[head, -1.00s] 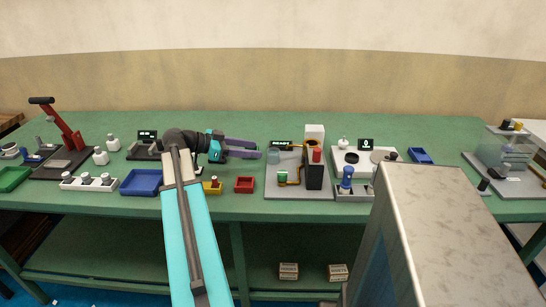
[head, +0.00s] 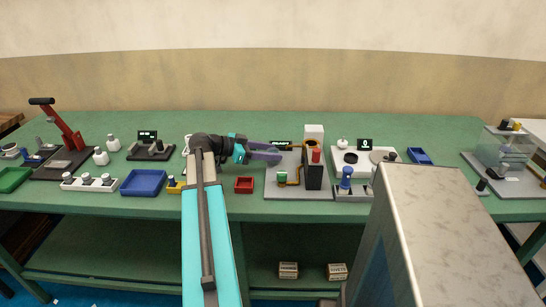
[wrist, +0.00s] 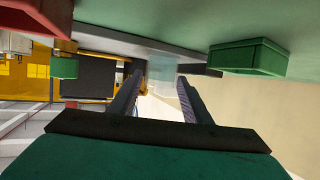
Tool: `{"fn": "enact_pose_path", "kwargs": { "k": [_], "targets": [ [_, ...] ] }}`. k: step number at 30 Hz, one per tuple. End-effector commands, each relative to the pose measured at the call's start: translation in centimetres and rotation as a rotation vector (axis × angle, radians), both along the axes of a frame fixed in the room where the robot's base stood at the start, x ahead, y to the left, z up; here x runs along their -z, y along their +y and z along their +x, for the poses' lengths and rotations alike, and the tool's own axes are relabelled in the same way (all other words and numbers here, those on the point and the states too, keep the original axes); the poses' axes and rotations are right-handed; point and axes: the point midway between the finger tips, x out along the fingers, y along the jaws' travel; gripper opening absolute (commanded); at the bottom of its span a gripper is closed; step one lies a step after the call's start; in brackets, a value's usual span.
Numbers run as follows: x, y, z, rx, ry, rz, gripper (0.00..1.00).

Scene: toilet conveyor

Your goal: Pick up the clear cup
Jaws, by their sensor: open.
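My gripper (head: 279,157) is open, with purple fingers reaching right over the left edge of the grey plate. The clear cup (wrist: 161,68) is a pale, see-through shape in the wrist view. It shows beyond and between my two fingertips (wrist: 160,78), with a gap on each side. In the head view my fingers hide the cup. How far the cup is from the fingertips is hard to tell.
The grey plate (head: 285,193) carries a green block (head: 282,178), orange tubing and a black column with a red top (head: 315,170). A red tray (head: 244,185) lies in front of my gripper. A green box (wrist: 250,58) shows at the right in the wrist view.

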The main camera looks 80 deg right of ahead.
Motion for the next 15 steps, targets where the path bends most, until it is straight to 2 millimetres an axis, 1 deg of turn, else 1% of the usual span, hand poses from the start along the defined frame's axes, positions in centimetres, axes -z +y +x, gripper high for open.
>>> {"fn": "enact_pose_path", "kwargs": {
  "k": [5,15],
  "targets": [
    [0.2,-0.4,-0.6,0.0,0.0,0.0,0.44],
    [1.6,-2.1,-3.6,0.001,0.0,0.0,0.44]
  ]
}}
